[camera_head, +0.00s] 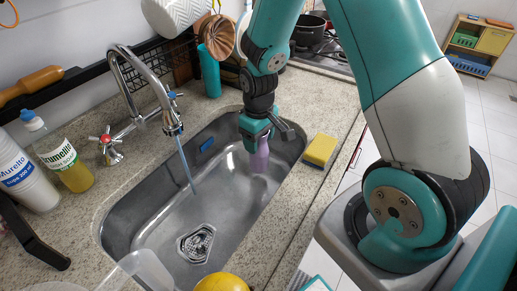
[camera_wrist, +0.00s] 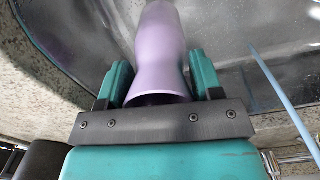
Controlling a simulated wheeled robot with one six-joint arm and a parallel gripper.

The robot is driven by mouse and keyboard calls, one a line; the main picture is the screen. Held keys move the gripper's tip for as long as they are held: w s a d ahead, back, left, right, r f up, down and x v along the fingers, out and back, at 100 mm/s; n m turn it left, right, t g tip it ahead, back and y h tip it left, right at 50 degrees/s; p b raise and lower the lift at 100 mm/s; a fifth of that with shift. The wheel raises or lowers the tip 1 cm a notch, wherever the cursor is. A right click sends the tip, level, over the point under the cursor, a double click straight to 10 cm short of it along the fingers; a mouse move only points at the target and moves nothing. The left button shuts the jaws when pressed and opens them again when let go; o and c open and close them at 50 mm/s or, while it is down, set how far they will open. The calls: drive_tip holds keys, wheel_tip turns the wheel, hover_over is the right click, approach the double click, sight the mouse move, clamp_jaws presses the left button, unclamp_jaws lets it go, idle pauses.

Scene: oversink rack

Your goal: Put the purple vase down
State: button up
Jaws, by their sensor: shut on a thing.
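The purple vase (camera_head: 260,157) is in my gripper (camera_head: 258,136), in the right part of the metal sink (camera_head: 142,217) in the head view. The gripper points down and is shut on the vase near its open end. In the wrist view the purple vase (camera_wrist: 160,45) lies between the two teal fingers of my gripper (camera_wrist: 160,82), with the sink floor behind it. I cannot tell whether the vase's lower end touches the sink floor. My gripper hides its upper end in the head view.
A faucet (camera_head: 150,85) arches over the sink with a stream of water falling left of the vase. A yellow sponge (camera_head: 320,150) lies on the counter right of the sink. A detergent bottle (camera_head: 70,165) and cups (camera_head: 25,180) stand at left. A yellow round thing (camera_head: 222,284) is at the front.

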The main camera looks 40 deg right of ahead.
drive_tip(key=shift+f, duration=1.9)
drive_tip(key=shift+f, duration=0.2)
drive_tip(key=o, duration=1.1)
drive_tip(key=shift+r, duration=0.15)
wheel_tip(320, 180, up, 12)
drive_tip(key=s+a+r+n+y, duration=0.1)
drive_tip(key=s+a+r, duration=0.3)
drive_tip(key=s+a, duration=0.1)
drive_tip(key=s+a+r+n+y, duration=0.1)
drive_tip(key=s+a+r, duration=0.4)
drive_tip(key=s+a, duration=0.1)
drive_tip(key=s+a+r+n+y, duration=0.2)
drive_tip(key=s+a+r, duration=0.3)
drive_tip(key=s, duration=0.3)
drive_tip(key=shift+a, duration=0.25)
